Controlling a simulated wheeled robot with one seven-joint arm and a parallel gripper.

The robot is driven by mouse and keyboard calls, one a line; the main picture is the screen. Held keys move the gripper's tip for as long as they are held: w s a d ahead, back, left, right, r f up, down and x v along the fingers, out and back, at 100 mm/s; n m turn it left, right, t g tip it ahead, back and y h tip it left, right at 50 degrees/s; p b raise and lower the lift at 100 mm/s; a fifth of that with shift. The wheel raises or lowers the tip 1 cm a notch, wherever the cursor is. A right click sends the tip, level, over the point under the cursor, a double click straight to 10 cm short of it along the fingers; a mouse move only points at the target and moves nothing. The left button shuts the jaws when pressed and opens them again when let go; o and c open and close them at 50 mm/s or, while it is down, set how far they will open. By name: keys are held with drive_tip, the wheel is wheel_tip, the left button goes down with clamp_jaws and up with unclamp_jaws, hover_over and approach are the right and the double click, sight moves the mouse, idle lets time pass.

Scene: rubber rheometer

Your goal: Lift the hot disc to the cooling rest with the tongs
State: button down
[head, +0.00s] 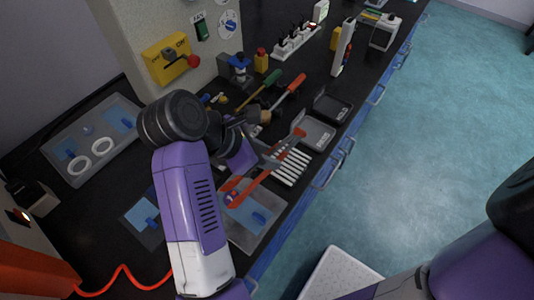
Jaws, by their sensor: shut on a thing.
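My gripper (246,141) is over the bench in the head view, partly hidden by my own wrist. It is shut on the tongs (268,163), a long grey tool with red parts at both ends, which slants across the bench above a tray. The likely cooling rest is a white slatted rack (291,168) just right of the tongs. I cannot make out the hot disc for certain. A small dark blue and red shape (232,197) shows by the lower-left end of the tongs, but I cannot tell whether it is gripped.
A tray (243,228) with blue pieces lies below the tongs. Grey (317,134) and dark (332,107) trays, and green and red-handled tools (288,91), lie beyond.

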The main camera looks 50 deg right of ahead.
wheel_tip(320, 180, up, 12)
drive_tip(key=p, duration=0.4)
idle(0.6)
